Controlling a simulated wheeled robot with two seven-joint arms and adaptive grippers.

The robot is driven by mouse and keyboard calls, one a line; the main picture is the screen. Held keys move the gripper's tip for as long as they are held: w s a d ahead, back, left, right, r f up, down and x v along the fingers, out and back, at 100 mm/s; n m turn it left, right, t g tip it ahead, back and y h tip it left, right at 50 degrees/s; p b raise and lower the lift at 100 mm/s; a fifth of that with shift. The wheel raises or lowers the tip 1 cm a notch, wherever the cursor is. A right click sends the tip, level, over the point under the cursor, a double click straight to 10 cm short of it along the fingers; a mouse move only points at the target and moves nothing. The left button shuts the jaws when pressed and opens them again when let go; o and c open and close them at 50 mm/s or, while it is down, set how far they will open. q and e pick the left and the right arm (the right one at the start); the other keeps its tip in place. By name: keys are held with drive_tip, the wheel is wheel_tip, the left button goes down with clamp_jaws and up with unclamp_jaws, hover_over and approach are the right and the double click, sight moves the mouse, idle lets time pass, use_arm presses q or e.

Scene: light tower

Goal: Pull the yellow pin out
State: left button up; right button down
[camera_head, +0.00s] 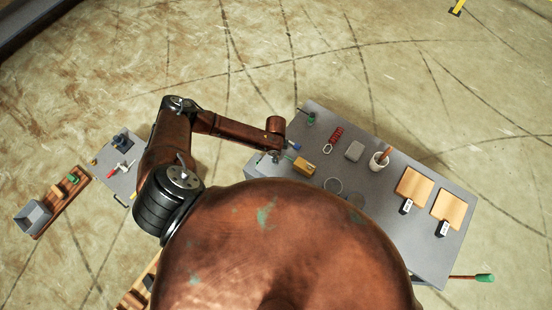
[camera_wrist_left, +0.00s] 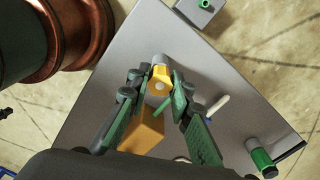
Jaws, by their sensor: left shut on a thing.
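The yellow pin (camera_wrist_left: 160,79) shows in the left wrist view as a small yellow piece with a pale round spot. My left gripper (camera_wrist_left: 157,84) has its two green-and-black fingers on either side of it, shut on it. A larger orange-yellow block (camera_wrist_left: 143,134) lies just below the pin in that view, partly covered by a finger; I cannot tell whether pin and block are joined. A grey cylinder (camera_wrist_left: 159,60) shows just beyond the pin. In the head view the yellow block (camera_head: 304,167) is on the grey table (camera_head: 335,125); my gripper there is small and the pin indistinct.
A green-and-black cylinder (camera_wrist_left: 262,161) and a white rod (camera_wrist_left: 218,105) are on the table at right in the wrist view.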

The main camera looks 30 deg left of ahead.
use_arm(q)
clamp_jaws()
drive_tip(key=shift+r, duration=0.15)
drive_tip(key=shift+r+p, duration=0.2)
drive_tip(key=shift+p, duration=0.25)
drive_tip(key=shift+r+p, duration=1.7)
drive_tip(key=shift+p, duration=0.05)
drive_tip(key=shift+r+p, duration=1.95)
drive_tip(key=shift+p, duration=0.05)
